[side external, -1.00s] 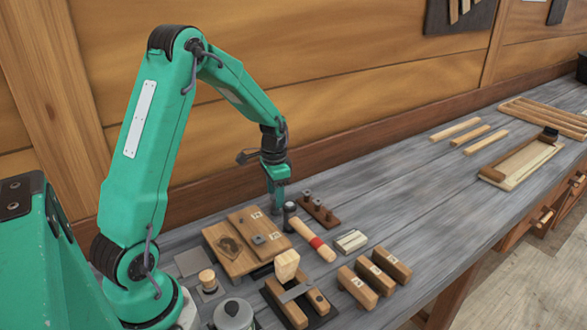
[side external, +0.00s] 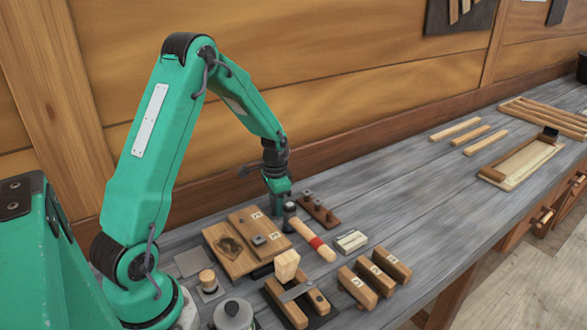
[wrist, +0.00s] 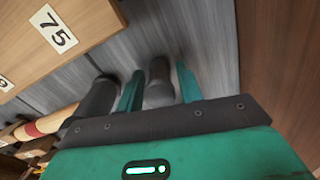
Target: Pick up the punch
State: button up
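The punch (wrist: 159,82), a dark grey cylinder, stands between my two green fingers in the wrist view. My gripper (wrist: 160,88) is open around it, with a narrow gap seen on each side. In the side view, my gripper (side external: 278,196) is low over the bench beside the wall, and the punch (side external: 277,211) is mostly hidden under the fingers.
A hammer's dark head (wrist: 98,98) is close beside my left finger; its red-banded handle (side external: 314,240) points to the front right. Numbered wooden boards (side external: 240,245) lie to the left. A peg rack (side external: 318,210) stands to the right.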

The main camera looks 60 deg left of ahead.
grip_shut()
jog(key=shift+r, duration=0.1)
notch_tip(320, 180, up, 10)
jog(key=shift+f, duration=0.1)
dwell(0.5)
dwell(0.5)
jog(key=shift+s+d+r, duration=0.3)
jog(key=shift+d, duration=0.25)
jog(key=s+d+r, duration=0.3)
jog(key=s+d, duration=0.9)
jog(key=shift+r, duration=0.35)
